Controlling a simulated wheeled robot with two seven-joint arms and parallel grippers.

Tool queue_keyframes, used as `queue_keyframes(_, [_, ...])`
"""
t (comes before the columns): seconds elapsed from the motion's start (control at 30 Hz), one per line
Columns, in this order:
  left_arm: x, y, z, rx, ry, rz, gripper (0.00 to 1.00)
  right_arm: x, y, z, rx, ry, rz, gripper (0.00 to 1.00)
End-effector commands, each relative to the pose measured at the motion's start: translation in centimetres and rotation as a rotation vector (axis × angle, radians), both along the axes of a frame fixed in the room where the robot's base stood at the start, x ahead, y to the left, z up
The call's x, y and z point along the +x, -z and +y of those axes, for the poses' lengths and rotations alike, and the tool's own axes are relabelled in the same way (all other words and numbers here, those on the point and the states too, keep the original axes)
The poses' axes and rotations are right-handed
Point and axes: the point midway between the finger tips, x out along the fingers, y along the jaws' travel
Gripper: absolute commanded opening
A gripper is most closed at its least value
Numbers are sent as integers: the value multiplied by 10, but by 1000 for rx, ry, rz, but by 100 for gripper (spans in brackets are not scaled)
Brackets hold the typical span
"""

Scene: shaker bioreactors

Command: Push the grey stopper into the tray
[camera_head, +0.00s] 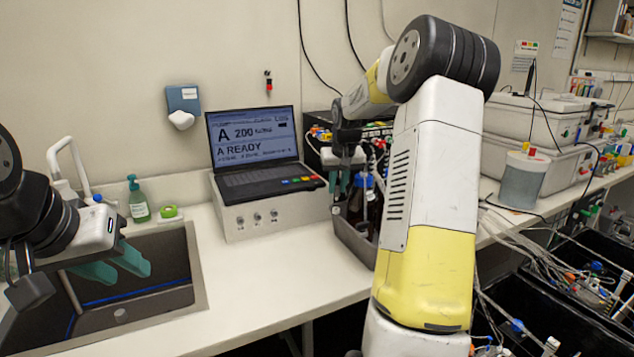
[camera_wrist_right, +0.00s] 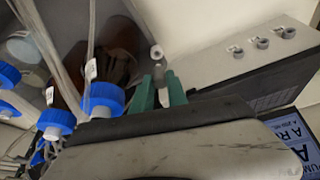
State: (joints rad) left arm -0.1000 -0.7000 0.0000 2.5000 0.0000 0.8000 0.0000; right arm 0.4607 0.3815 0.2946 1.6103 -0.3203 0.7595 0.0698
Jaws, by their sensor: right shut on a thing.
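My right gripper (camera_head: 344,183) is above the near left part of the grey tray (camera_head: 353,243), beside the laptop-topped box. Its green fingers (camera_wrist_right: 158,94) are closed on a small pale grey piece, which appears to be the grey stopper (camera_wrist_right: 157,53). Its round end shows just beyond the fingertips in the right wrist view. Whether it touches the tray cannot be told. The tray holds bottles with blue caps (camera_wrist_right: 103,98), partly hidden by my right arm. My left gripper (camera_head: 122,264) is open and empty over the sink at the left.
A white box (camera_head: 270,216) with a laptop (camera_head: 253,140) on it stands left of the tray. A green soap bottle (camera_head: 138,201) and a faucet are by the sink (camera_head: 190,262). Loose tubes (camera_wrist_right: 92,35) run close to the right gripper. The front bench between sink and tray is clear.

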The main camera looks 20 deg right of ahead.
Motion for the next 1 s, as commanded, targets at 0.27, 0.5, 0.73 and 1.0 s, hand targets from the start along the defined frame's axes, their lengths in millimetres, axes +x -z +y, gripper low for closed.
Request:
queue_keyframes(0.27, [0, 0, 0, 0, 0, 0, 36, 0, 23, 0, 0, -1, 1, 0])
queue_keyframes(0.5, [0, 0, 0, 0, 0, 0, 36, 0, 22, 0, -1, -1, -1, 0])
queue_keyframes(0.73, [0, 0, 0, 0, 0, 0, 36, -1, 21, 1, 0, 0, -1, 0])
queue_keyframes(1.0, [0, 0, 0, 0, 0, 0, 36, -1, 21, 0, 0, 0, -1, 0])
